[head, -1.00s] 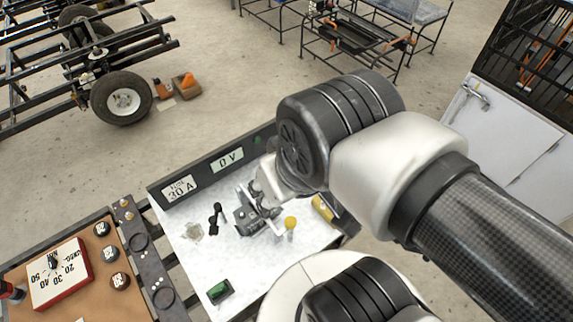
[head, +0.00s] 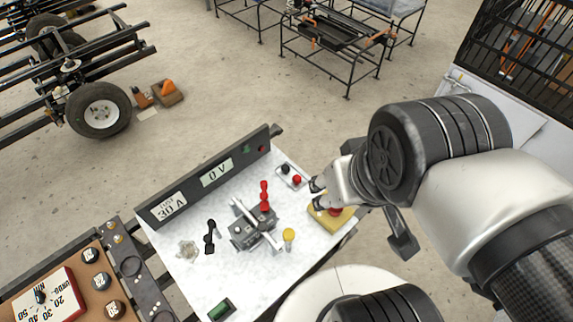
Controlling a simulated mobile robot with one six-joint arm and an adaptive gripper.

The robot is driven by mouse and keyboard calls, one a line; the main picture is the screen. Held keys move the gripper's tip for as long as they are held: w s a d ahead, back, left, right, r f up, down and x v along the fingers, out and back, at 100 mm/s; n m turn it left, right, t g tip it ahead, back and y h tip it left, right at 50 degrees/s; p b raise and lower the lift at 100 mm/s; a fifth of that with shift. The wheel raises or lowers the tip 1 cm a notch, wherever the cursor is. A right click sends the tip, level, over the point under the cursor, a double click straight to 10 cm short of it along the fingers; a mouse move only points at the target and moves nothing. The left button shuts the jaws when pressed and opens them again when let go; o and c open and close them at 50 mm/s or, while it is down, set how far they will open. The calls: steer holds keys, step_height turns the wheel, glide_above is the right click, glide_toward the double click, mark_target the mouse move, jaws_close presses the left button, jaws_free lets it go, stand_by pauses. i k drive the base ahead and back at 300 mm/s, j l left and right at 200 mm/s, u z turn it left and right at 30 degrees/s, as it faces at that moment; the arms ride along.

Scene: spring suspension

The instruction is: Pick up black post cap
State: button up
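A small black cap (head: 286,169) sits beside a red cap (head: 297,180) on a small pale plate near the back right of the white panel. I take it to be the black post cap. My gripper (head: 315,192) is just to the right of and nearer than these caps, apart from them, with its fingers pointing left. The two dark fingertips look parted, with nothing seen between them. A yellow box (head: 326,221) with a red top lies just below the fingers and is partly covered by them.
A black lever-shaped part (head: 210,237) lies left. A dark meter bar (head: 215,173) edges the panel's back.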

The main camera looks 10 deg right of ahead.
mark_target(285, 168)
steer(key=u, duration=0.7)
steer(key=z, duration=0.7)
steer(key=i+l+u, duration=0.15)
steer(key=l+u, duration=1.2)
steer(key=l, duration=0.15)
